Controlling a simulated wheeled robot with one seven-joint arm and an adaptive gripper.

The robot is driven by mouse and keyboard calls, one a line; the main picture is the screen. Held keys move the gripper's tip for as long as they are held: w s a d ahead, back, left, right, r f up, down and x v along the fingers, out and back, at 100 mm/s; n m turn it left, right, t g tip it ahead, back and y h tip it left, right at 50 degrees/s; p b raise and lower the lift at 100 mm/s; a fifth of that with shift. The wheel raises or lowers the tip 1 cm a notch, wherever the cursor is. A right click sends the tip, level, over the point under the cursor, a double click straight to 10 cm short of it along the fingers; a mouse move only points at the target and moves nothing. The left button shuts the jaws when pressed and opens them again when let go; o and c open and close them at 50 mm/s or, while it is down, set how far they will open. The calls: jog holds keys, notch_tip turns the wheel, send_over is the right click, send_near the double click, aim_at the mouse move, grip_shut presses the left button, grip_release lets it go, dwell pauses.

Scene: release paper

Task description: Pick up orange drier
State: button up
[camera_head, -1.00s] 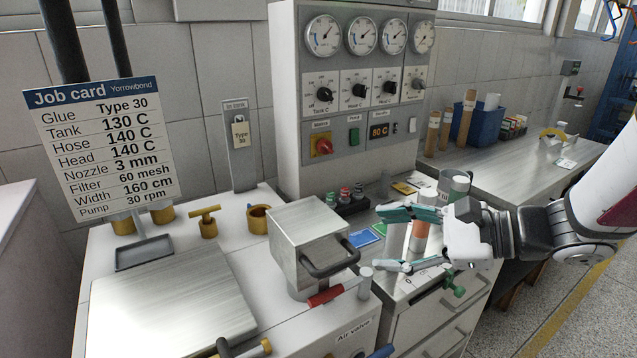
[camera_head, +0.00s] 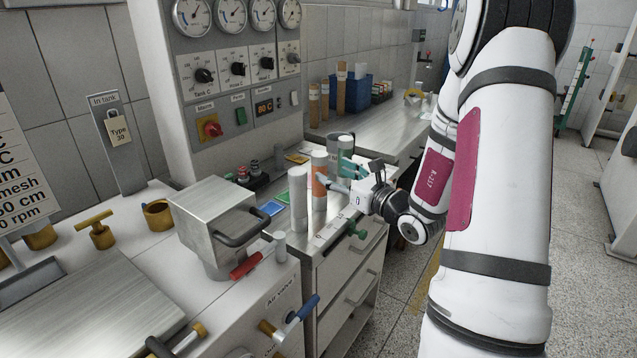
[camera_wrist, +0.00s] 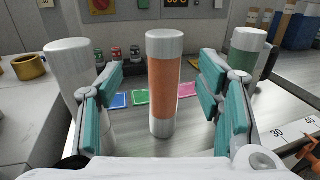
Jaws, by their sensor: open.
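The orange drier (camera_head: 320,187) is an upright cylinder with a wide orange band and white-grey ends. It stands on the metal top of the drawer cabinet, between a plain white cylinder and a green-banded one. In the wrist view the orange drier (camera_wrist: 163,88) stands upright between the two teal fingers, with a gap on each side. My gripper (camera_head: 338,180) is open and level at the cabinet's right side, its fingers reaching toward the drier. In the wrist view my gripper (camera_wrist: 163,105) holds nothing.
The white cylinder (camera_head: 298,200) stands close on the left and the green-banded cylinder (camera_head: 345,148) behind right. In the wrist view the white cylinder (camera_wrist: 72,70) is beside the left finger. Flat coloured cards (camera_head: 272,208) lie behind. A metal box with a handle (camera_head: 215,220) stands left.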

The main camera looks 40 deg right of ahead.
aim_at(325, 165)
jog(key=shift+w+r, duration=0.1)
jog(key=shift+w, duration=3.5)
grip_shut()
